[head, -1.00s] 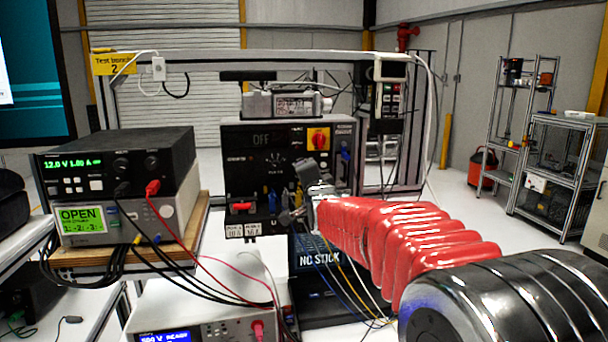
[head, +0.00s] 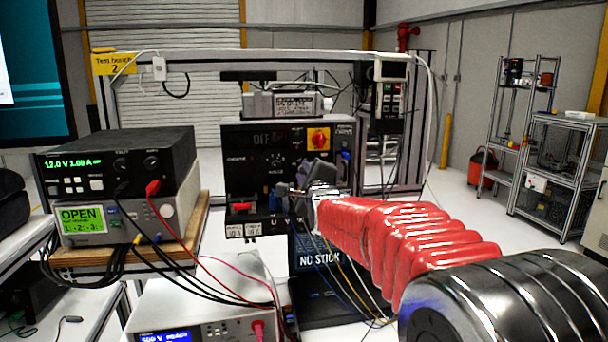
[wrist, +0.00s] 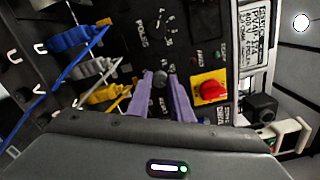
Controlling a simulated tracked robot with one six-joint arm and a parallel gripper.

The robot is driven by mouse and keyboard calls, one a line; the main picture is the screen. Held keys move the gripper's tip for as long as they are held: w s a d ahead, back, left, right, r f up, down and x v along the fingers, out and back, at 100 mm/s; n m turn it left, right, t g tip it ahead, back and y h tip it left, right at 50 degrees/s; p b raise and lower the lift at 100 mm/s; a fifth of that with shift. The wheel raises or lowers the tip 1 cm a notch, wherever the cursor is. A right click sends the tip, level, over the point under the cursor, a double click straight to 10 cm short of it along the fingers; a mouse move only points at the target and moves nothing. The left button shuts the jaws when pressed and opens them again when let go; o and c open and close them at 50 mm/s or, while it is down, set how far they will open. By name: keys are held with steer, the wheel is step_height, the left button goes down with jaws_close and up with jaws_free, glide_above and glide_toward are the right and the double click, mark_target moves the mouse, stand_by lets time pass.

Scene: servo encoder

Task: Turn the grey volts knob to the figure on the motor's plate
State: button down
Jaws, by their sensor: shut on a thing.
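The grey volts knob (wrist: 160,80) is on the black front panel (wrist: 118,40), between the tips of my gripper's two purple-grey fingers (wrist: 160,78) in the wrist view. My gripper is shut on it. In the head view my gripper (head: 297,182) reaches the panel from the right and hides the knob. The motor (head: 270,103) lies on top of the black unit. Its white plate (wrist: 253,35) stands sideways in the wrist view; it seems to read 400 V, but the small print is unclear. The plate also shows in the head view (head: 295,105).
A red knob on a yellow square (wrist: 209,90) is close right of my fingers. Blue and yellow plugs with leads (wrist: 90,70) are at the left. A pointer dial (head: 275,160) and a dark display (head: 268,138) share the panel. Stacked instruments (head: 118,180) stand left.

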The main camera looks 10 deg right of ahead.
steer(key=shift+d+f+m, duration=0.15)
steer(key=shift+f+m, duration=0.15)
steer(key=shift+f, duration=0.1)
steer(key=c, duration=2)
jaws_free()
steer(key=o, duration=0.4)
steer(key=shift+r, duration=0.2)
steer(key=shift+s, duration=0.1)
steer(key=shift+s, duration=6.8)
